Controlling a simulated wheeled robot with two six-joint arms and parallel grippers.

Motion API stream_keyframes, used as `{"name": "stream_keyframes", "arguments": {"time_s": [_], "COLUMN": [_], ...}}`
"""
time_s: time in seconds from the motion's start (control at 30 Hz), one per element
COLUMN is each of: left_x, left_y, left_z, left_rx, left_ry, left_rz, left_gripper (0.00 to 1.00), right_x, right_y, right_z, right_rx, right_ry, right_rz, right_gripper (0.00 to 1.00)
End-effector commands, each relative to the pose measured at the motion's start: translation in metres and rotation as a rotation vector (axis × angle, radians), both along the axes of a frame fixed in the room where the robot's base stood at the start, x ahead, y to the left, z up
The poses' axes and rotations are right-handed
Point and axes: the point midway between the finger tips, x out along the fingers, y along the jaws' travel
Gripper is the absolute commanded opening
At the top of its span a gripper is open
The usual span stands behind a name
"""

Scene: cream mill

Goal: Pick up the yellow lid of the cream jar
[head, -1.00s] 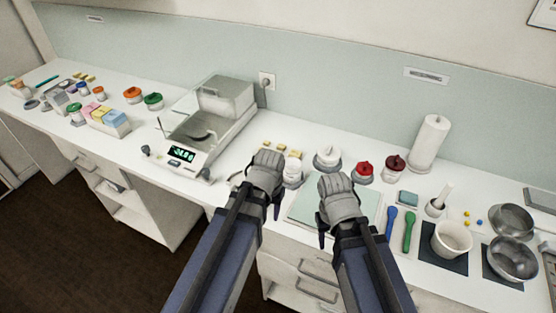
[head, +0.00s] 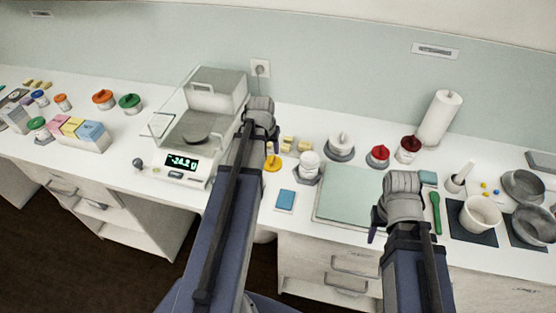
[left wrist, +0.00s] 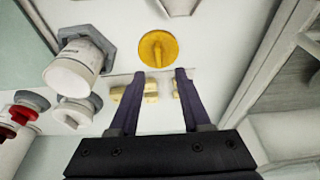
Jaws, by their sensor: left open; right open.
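My right gripper (head: 388,222) is open and empty over the right edge of the pale green mat.
The scale (head: 190,140) with its clear shield stands left of my left gripper. Small yellow blocks (head: 288,143) lie behind the lid. A blue pad (head: 286,200) and the green mat (head: 340,200) lie in front. Jars with white, red and dark red lids stand to the right.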

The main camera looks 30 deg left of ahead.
Motion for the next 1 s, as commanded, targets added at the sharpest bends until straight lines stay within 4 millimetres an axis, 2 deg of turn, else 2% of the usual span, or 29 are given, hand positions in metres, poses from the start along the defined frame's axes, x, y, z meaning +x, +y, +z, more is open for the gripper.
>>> {"name": "stream_keyframes", "arguments": {"time_s": [0.37,0.67,1.0], "left_x": [0.007,0.009,0.020], "left_y": [0.001,0.001,0.003], "left_z": [-0.026,-0.032,-0.071], "left_rx": [0.000,0.000,0.000], "left_ry": [0.001,0.001,0.001], "left_rz": [-0.001,-0.001,-0.001], "left_gripper": [0.47,0.47,0.47], "right_x": [0.000,0.000,0.000], "right_y": [0.000,0.000,0.000], "right_z": [-0.026,-0.032,-0.071], "right_rx": [0.000,0.000,0.000], "right_ry": [0.000,0.000,0.000], "right_rz": [-0.001,-0.001,-0.002], "right_gripper": [0.50,0.50,0.50]}}
